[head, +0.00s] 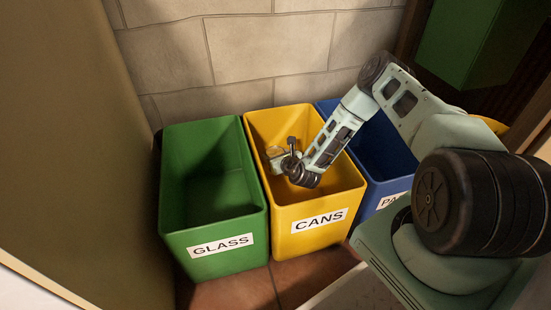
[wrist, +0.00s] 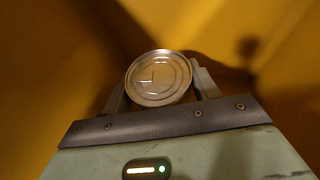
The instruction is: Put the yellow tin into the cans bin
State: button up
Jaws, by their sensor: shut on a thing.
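The cans bin (head: 307,225) is yellow, open at the top and labelled CANS, between a green bin and a blue bin. My gripper (wrist: 160,90) is shut on a tin (wrist: 158,78), whose round silver end shows between the two fingers in the wrist view. The tin's side is hidden, so its yellow colour does not show there. In the head view my arm reaches over the front right rim and my gripper (head: 278,155) is inside the opening of the cans bin. Yellow bin walls surround the tin in the wrist view.
The green GLASS bin (head: 213,205) stands close on the left and looks empty. The blue bin (head: 378,150) stands on the right, partly behind my arm. A stone wall (head: 240,50) is behind the bins, and a tall plain panel (head: 70,120) is at the left.

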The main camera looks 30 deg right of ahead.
jog(key=shift+f, duration=0.55)
jog(key=o, duration=1)
jog(key=shift+r, duration=0.25)
jog(key=shift+r+p+v, duration=0.15)
jog(key=shift+p+v, duration=1.1)
jog(key=shift+v, duration=0.7)
jog(key=shift+r+p+v, duration=0.2)
jog(key=shift+p+v, duration=1)
jog(key=shift+v, duration=0.75)
jog(key=shift+w, duration=0.15)
